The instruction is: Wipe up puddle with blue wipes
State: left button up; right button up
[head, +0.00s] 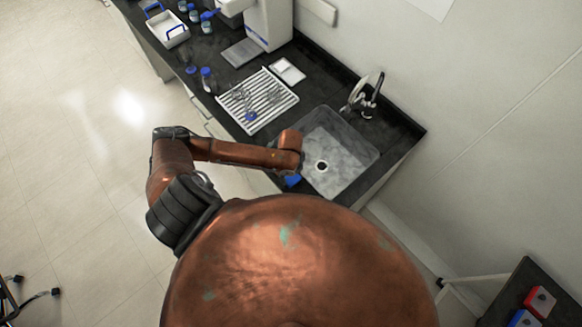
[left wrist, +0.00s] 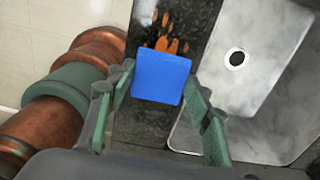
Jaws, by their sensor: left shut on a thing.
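A blue wipe (left wrist: 162,77) is held between the green fingers of my left gripper (left wrist: 158,88), seen in the left wrist view. In the head view a blue bit of the wipe (head: 292,181) shows below the left gripper (head: 290,172), at the counter's front edge left of the sink. Orange patches (left wrist: 168,45), which look like the puddle, lie on the dark counter just beyond the wipe. The wipe may hide part of them. Whether the wipe touches the counter is unclear. My right gripper is out of view.
A grey sink (head: 345,165) with a tap (head: 367,97) is right of the left gripper. A white drying rack (head: 262,100) with items stands further back on the counter. Red (head: 540,300) and blue (head: 522,318) boxes sit on a dark surface at lower right.

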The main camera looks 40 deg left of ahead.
aim_at(290, 177)
pick_arm(q)
notch_tip(290, 177, up, 3)
jog(key=shift+f+p, duration=0.2)
jog(key=shift+p, duration=0.9)
jog(key=shift+r, duration=1.15)
